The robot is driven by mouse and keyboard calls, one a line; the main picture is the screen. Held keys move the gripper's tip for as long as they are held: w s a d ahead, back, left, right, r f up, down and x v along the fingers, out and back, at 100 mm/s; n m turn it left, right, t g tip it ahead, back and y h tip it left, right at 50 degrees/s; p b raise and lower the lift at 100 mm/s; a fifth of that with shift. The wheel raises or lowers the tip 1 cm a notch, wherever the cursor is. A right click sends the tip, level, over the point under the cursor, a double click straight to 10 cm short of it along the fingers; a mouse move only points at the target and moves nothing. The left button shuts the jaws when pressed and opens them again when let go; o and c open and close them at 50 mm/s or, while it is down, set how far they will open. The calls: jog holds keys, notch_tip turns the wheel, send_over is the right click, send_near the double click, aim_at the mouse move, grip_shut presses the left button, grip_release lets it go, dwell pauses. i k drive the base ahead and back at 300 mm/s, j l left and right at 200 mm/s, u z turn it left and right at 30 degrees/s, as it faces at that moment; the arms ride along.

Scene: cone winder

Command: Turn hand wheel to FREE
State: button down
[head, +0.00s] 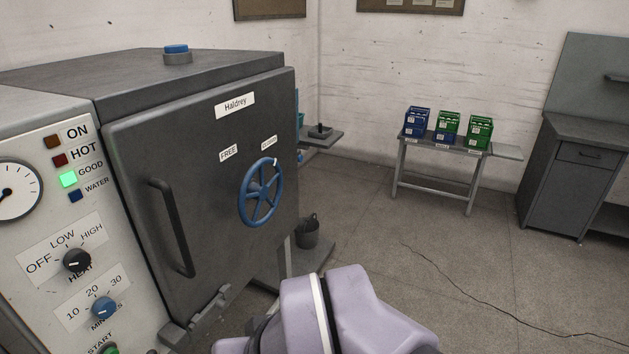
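The blue hand wheel (261,193) is on the dark grey door (205,215) of a cabinet marked Haldrey. A white mark (276,162) on its rim is at the upper right, below a second small label (269,143) that is too small to read surely. The FREE label (228,153) is up and to the left of the wheel. The wheel's mark points away from FREE. The door looks shut. My purple-grey arm shows at the bottom, in front of and below the wheel; my gripper is not in the picture.
A black door handle (172,228) is left of the wheel. The control panel (60,230) at the far left shows a lit green GOOD lamp (68,179). A bench (440,148) with several crates is at the back.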

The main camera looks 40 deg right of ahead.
aim_at(257, 191)
jog(key=z, duration=0.65)
jog(key=i+j+z, duration=0.15)
jog(key=i, duration=0.25)
jog(key=i+j+z, duration=0.15)
jog(key=i+j, duration=0.15)
jog(key=i+l, duration=0.05)
